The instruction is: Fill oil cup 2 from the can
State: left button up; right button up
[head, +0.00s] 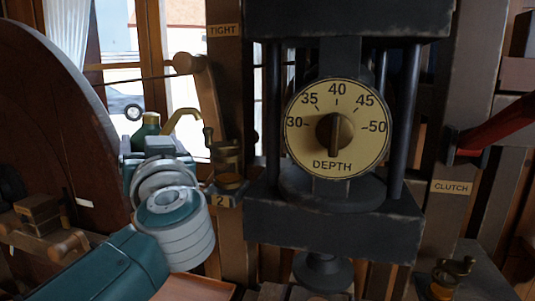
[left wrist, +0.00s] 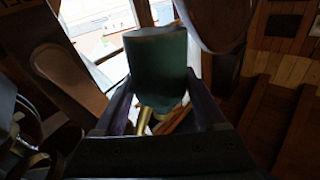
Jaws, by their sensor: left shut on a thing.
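The oil can is a green can (head: 147,130) with a curved brass spout (head: 181,117), held up left of the post in the head view. The can's green body (left wrist: 158,60) fills the middle of the left wrist view. My left gripper (left wrist: 160,97) is shut on it, one dark finger on each side. In the head view my wrist hides the can's lower part. Oil cup 2 is a small brass cup (head: 226,158) above a plate marked 2 (head: 221,200). The spout's end is above and left of the cup, apart from it. My right gripper is out of view.
A depth dial (head: 338,128) on a dark frame (head: 330,228) stands right of the cup. A wooden lever (head: 205,95) rises behind the spout. A large dark wheel (head: 50,130) is at left. Another brass cup (head: 447,278) sits low at right, below a red handle (head: 495,127).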

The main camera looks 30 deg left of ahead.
aim_at(156, 116)
pick_arm(q)
jog(key=m+t+b, duration=0.1)
jog(key=b, duration=0.1)
jog(key=d+m+t+y+b, duration=0.1)
jog(key=b, duration=0.1)
jog(key=d+r+m+t+b, duration=0.1)
jog(key=m+b, duration=0.1)
jog(key=shift+w+d+r+y, duration=0.1)
jog(key=shift+w+d+y, duration=0.1)
jog(key=shift+w+y, duration=0.15)
jog(key=shift+d+r+m+t+b, duration=0.2)
jog(key=shift+m+t+b, duration=0.2)
jog(key=shift+m+b, duration=0.15)
jog(key=shift+d+r+m+t+b, duration=0.15)
jog(key=shift+r+m+t+b, duration=0.05)
jog(key=shift+m+t+b, duration=0.3)
jog(key=shift+r+m+p, duration=0.35)
jog(key=shift+r+p, duration=0.05)
jog(key=shift+d+m+t, duration=0.1)
jog(key=shift+m+t, duration=0.4)
jog(key=shift+t, duration=0.1)
dwell(0.7)
